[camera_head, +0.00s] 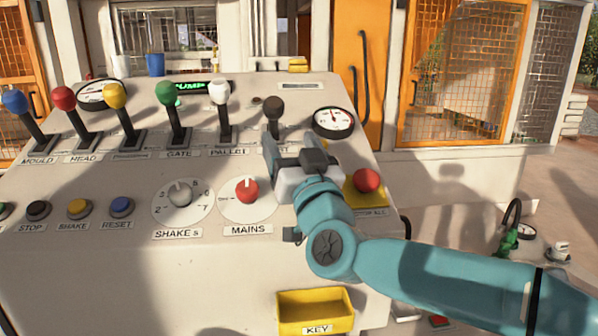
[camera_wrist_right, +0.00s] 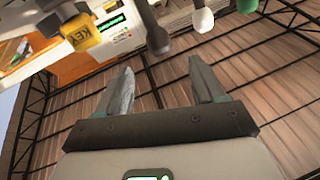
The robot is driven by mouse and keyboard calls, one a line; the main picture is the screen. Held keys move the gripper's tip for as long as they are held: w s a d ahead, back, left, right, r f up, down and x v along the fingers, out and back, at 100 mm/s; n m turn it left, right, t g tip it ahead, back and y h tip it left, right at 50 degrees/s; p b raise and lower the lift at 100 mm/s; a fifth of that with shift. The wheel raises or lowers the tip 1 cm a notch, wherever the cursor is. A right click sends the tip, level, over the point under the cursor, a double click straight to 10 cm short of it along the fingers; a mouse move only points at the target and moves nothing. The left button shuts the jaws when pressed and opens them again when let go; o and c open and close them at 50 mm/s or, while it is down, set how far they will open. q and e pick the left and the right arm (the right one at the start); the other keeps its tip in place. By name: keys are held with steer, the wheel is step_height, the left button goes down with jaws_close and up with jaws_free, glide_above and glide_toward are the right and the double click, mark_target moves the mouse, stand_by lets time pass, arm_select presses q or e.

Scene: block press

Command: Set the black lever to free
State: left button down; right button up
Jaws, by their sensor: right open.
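The black lever (camera_head: 274,108) is the rightmost in the row of levers on the sloping panel. Its knob is dark and stands up; its lower shaft and label are partly hidden by my right gripper. My right gripper (camera_head: 294,146) is open and empty, just in front of and below the knob, slightly to its right. In the right wrist view the open fingers (camera_wrist_right: 160,75) have nothing between them. The black knob (camera_wrist_right: 157,38) shows beyond the fingertips, apart from them. My left gripper is not in view.
The white lever (camera_head: 220,94) stands left of the black one, with green, yellow, red and blue levers farther left. A round gauge (camera_head: 334,122) is to the right. The red MAINS knob (camera_head: 246,190) and a red button (camera_head: 367,180) lie near my right gripper.

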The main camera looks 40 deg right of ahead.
steer(key=v, duration=0.4)
steer(key=shift+s+a+f, duration=0.1)
steer(key=shift+s+f, duration=0.05)
steer(key=shift+s, duration=0.1)
stand_by(0.3)
